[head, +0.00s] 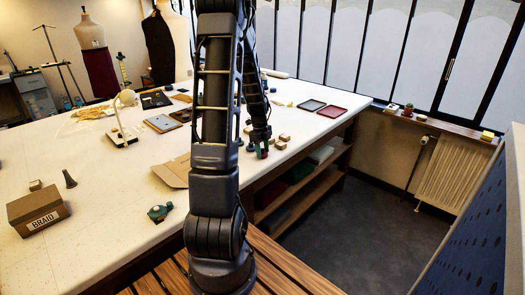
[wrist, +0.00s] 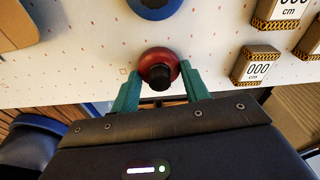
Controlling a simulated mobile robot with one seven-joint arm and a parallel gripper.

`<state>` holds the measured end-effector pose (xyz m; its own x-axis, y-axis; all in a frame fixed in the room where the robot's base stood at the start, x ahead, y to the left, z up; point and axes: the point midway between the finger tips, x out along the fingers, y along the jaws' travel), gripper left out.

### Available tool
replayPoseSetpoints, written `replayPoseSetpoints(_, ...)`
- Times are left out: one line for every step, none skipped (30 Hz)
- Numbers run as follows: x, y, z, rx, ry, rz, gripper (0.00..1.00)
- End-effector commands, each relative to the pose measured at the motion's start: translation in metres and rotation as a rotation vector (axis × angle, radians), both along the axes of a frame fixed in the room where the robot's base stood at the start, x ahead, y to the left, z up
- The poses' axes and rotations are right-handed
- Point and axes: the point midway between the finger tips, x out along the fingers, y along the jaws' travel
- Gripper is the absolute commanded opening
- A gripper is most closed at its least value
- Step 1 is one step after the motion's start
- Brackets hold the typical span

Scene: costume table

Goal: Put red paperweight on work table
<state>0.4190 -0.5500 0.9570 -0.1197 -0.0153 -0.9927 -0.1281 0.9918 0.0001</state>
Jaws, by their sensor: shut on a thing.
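The red paperweight (wrist: 161,62) is a round red body with a dark knob. It sits between the two green fingers of my gripper (wrist: 160,88) in the wrist view. The fingers are shut on it. In the head view my gripper (head: 259,152) is at the right edge of the white work table (head: 75,170), with a bit of red showing between the green fingertips. The table's speckled white top lies under the paperweight in the wrist view. I cannot tell whether the paperweight touches the top or is just above it.
A blue round thing (wrist: 155,5) is just beyond the paperweight. Small boxes marked "000 cm" (wrist: 256,66) stand to its right. The near-left tabletop has free room.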

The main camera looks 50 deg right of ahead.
Motion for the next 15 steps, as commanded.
replayPoseSetpoints(0.0003,-0.0001,0.0005,-0.001,0.000,0.000,0.15)
replayPoseSetpoints(0.0003,-0.0001,0.0005,-0.001,0.000,0.000,0.15)
replayPoseSetpoints(0.0003,-0.0001,0.0005,-0.001,0.000,0.000,0.15)
replayPoseSetpoints(0.0004,-0.0001,0.0004,0.000,0.000,0.000,0.15)
replayPoseSetpoints(0.0004,0.0001,0.0000,0.000,0.000,0.001,0.15)
replayPoseSetpoints(0.0005,0.0002,-0.0010,0.000,0.000,0.001,0.15)
replayPoseSetpoints(0.0006,0.0003,-0.0018,0.000,0.000,0.001,0.15)
replayPoseSetpoints(0.0007,0.0003,-0.0025,0.000,0.000,0.001,0.15)
replayPoseSetpoints(0.0006,0.0003,-0.0022,0.000,0.000,0.001,0.53)
replayPoseSetpoints(0.0005,0.0003,-0.0022,0.000,0.000,0.001,0.59)
replayPoseSetpoints(0.0005,0.0003,-0.0021,0.000,0.000,0.001,0.65)
replayPoseSetpoints(0.0005,0.0003,-0.0021,0.000,0.000,0.001,0.67)
replayPoseSetpoints(0.0004,0.0003,-0.0021,0.000,0.000,0.001,0.67)
replayPoseSetpoints(0.0004,0.0002,-0.0021,0.000,0.000,0.001,0.67)
replayPoseSetpoints(0.0004,0.0002,-0.0021,0.000,0.000,0.001,0.67)
